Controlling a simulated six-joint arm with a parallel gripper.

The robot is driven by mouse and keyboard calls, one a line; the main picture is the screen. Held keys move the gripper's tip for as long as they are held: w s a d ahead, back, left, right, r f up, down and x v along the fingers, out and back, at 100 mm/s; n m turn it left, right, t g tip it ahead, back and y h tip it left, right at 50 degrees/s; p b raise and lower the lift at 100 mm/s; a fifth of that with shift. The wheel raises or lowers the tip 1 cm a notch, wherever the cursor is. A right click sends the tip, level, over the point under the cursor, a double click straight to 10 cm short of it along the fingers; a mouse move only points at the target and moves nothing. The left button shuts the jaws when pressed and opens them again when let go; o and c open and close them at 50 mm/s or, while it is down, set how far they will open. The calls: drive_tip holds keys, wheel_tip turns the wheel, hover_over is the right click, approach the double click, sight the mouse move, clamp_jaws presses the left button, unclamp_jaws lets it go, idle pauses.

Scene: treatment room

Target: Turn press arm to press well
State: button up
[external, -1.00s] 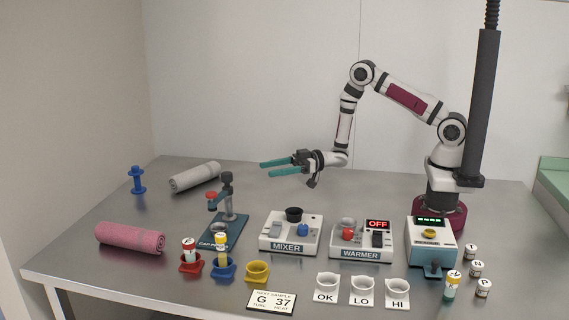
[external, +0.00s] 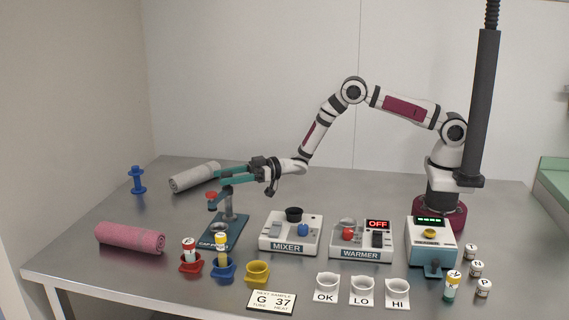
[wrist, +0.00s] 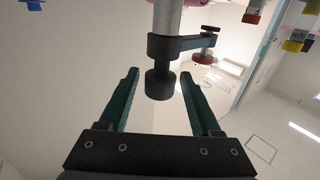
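The cap press has a teal base (external: 232,232), an upright grey post (external: 229,204), and a press arm (external: 219,193) ending in a red-topped head (external: 211,196). The arm points left in the external view. A grey well (external: 219,228) sits on the base below; I cannot tell whether the head lines up with it. My gripper (external: 222,178) is at the top of the post, with teal fingers level. In the wrist view, the open fingers (wrist: 159,74) flank the post's black top knob (wrist: 160,84), with gaps on both sides. The press arm (wrist: 185,43) lies beyond the fingertips.
Red, blue and yellow cups (external: 257,272) stand in front of the press, two holding capped tubes. The mixer (external: 291,233) and warmer (external: 361,240) are to its right. A pink roll (external: 129,238) and grey roll (external: 195,177) lie left and behind.

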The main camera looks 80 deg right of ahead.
clamp_jaws()
idle(1.2)
